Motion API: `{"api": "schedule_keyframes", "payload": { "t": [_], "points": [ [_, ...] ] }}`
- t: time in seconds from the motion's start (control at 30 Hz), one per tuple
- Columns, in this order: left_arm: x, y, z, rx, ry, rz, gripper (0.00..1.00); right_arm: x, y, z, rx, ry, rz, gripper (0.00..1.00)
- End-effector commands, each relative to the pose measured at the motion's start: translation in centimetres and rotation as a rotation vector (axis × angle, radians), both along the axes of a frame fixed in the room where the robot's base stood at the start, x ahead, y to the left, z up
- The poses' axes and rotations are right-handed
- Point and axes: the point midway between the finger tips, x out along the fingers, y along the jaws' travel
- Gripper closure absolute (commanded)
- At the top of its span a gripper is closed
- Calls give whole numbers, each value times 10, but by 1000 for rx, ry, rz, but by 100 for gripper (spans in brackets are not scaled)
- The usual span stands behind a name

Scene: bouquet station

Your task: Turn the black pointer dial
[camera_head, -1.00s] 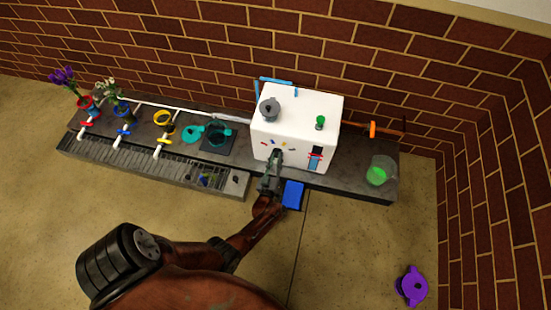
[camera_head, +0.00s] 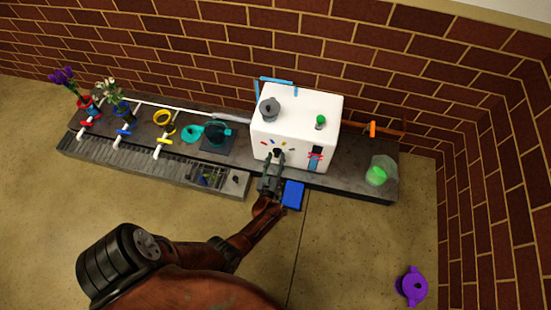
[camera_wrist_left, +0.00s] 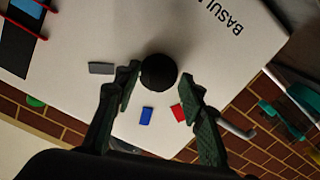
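The black pointer dial (camera_head: 277,152) is on the front face of the white box (camera_head: 300,112). In the left wrist view it is a round black knob (camera_wrist_left: 158,72), with grey, blue and red marks around it. Its pointer direction cannot be made out. My left gripper (camera_head: 271,168) is in front of the dial. In the left wrist view its two green fingers (camera_wrist_left: 160,84) are spread, one to each side of the knob, with visible gaps. It holds nothing. My right gripper is not in view.
A grey pot (camera_head: 269,108) and a green knob (camera_head: 320,121) are on top of the box. A blue block (camera_head: 293,194) is just right of my left gripper. A clear container with green contents (camera_head: 377,175) stands at the counter's right end. A purple pot (camera_head: 412,286) is on the floor.

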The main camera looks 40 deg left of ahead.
Motion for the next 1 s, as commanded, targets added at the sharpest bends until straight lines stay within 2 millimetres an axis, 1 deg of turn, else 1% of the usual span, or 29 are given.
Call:
{"api": "schedule_keyframes", "payload": {
  "t": [0.17, 0.27, 0.37, 0.6, 0.7, 0.83, 1.0],
  "points": [
    [0, 0, 1, 0, -2, -1, 63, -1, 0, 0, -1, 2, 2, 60],
    [-3, -3, 0, -1, -1, -1, 63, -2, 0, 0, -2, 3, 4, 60],
    [-11, -8, 0, -1, 0, 0, 63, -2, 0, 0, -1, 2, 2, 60],
    [-45, -29, 2, -2, 0, 1, 63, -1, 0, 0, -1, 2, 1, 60],
    [-55, -36, 3, -2, 1, 1, 63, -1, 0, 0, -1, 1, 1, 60],
    [-62, -40, 4, 0, -1, 0, 63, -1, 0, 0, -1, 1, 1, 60],
    [-64, -41, 4, 0, 0, 0, 63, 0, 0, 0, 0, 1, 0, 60]
  ]
}}
